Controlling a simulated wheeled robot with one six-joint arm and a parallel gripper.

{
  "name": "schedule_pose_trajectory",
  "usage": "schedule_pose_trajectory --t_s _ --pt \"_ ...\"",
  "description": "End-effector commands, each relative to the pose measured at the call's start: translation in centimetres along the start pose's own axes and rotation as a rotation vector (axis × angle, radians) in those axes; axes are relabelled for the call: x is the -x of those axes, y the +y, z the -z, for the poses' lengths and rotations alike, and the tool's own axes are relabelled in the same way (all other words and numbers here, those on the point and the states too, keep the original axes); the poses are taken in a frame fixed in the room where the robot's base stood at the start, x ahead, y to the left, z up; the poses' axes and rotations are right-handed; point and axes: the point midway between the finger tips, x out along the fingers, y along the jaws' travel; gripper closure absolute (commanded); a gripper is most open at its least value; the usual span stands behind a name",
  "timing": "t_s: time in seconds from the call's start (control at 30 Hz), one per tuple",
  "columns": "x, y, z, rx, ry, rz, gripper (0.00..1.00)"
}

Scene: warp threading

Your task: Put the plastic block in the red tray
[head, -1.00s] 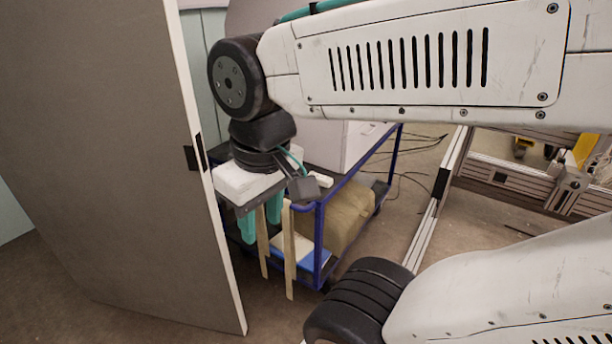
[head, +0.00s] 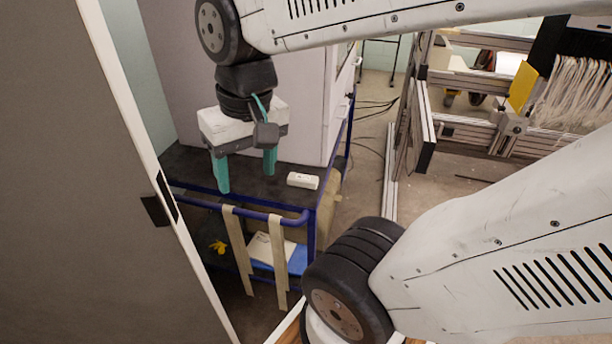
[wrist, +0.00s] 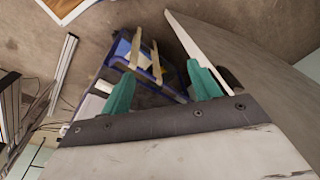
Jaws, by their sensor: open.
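My gripper (head: 245,178) has two teal fingers spread apart with nothing between them. It hangs over the dark top of a blue-framed cart. In the wrist view my gripper (wrist: 164,50) also shows open, with the cart beyond its fingers. A small white block-like object (head: 303,181) lies on the cart top, right of the fingers and apart from them. I cannot tell whether it is the plastic block. No red tray shows in any view.
The blue-framed cart (head: 262,216) has two pale straps (head: 238,250) hanging at its near end. A small yellow thing (head: 218,247) is on its lower level. A grey door panel (head: 60,200) stands close on the left. A metal-framed loom (head: 480,90) is at the right.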

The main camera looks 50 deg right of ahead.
Motion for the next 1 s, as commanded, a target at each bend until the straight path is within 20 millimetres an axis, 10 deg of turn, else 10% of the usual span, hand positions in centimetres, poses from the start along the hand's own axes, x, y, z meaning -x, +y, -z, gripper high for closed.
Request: schedule_pose_trajectory --t_s 0.27,0.5,0.8,1.0 --pt "-5.0 5.0 10.9 -0.773 -0.043 0.104 0.38" --pt "-12.1 14.7 17.9 -1.495 -0.066 0.175 0.38" --pt "-21.8 27.9 19.6 -2.261 -0.081 0.219 0.38" --pt "-24.7 31.4 19.0 -2.469 -0.08 0.225 0.38"
